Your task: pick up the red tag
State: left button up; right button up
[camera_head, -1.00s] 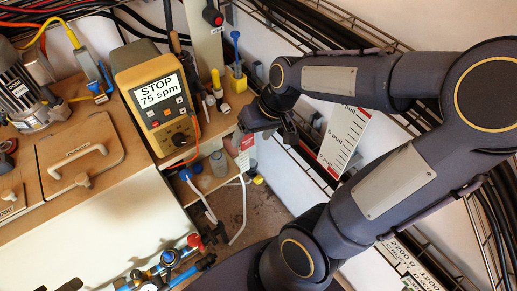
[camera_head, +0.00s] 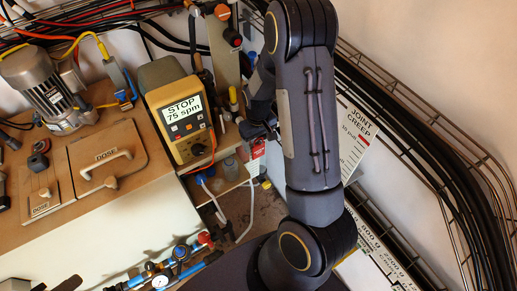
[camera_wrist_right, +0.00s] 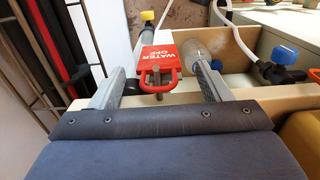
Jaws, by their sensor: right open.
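The red tag (camera_wrist_right: 158,57) reads "WATER OFF" in white and has a red loop at its near end. In the right wrist view it lies between the two grey fingers of my right gripper (camera_wrist_right: 160,74), with a gap on each side. My right gripper is open and touches nothing that I can see. In the head view a small red and white patch, probably the tag (camera_head: 257,150), shows just below my right gripper (camera_head: 259,130), partly hidden by my arm. My left gripper is not in view.
A yellow box (camera_head: 184,112) reading "STOP 75 spm" stands left of my right gripper. A clear bottle (camera_wrist_right: 203,47) and a blue-capped fitting (camera_wrist_right: 284,58) are right of the tag in the wrist view. Wire racks (camera_wrist_right: 55,50) stand close on the left.

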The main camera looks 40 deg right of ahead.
aim_at(258, 144)
notch_tip(258, 144, down, 3)
jog(key=shift+d+f, duration=0.1)
jog(key=shift+c, duration=0.3)
jog(key=c, duration=1)
